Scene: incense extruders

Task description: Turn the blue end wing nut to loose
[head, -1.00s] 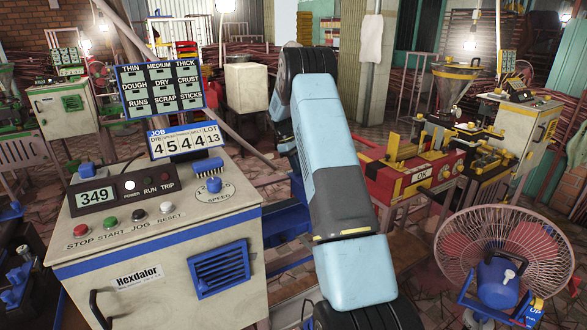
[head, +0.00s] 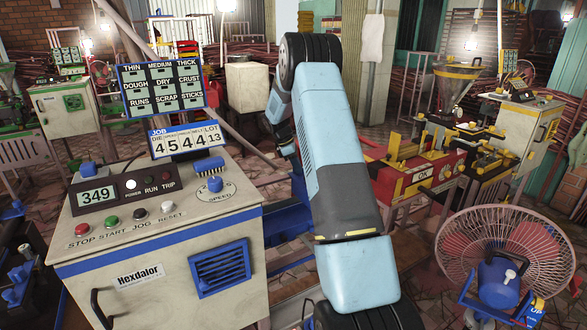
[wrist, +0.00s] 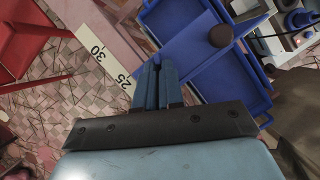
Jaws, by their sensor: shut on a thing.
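My gripper (wrist: 157,84) shows in the wrist view, its two dark blue fingers close together and shut on a small blue piece between the tips. That piece appears to be the blue end wing nut (wrist: 156,60). It is mostly hidden by the fingers, so I cannot tell how far it is turned. Blue metalwork (wrist: 205,48) with a round brown knob (wrist: 222,36) lies just beyond and to the right. In the head view my arm hides the gripper and the nut.
In the head view the Hexdalor control cabinet (head: 165,255) stands left of my arm. A caged fan (head: 500,262) stands right, and a red extruder (head: 418,178) behind it.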

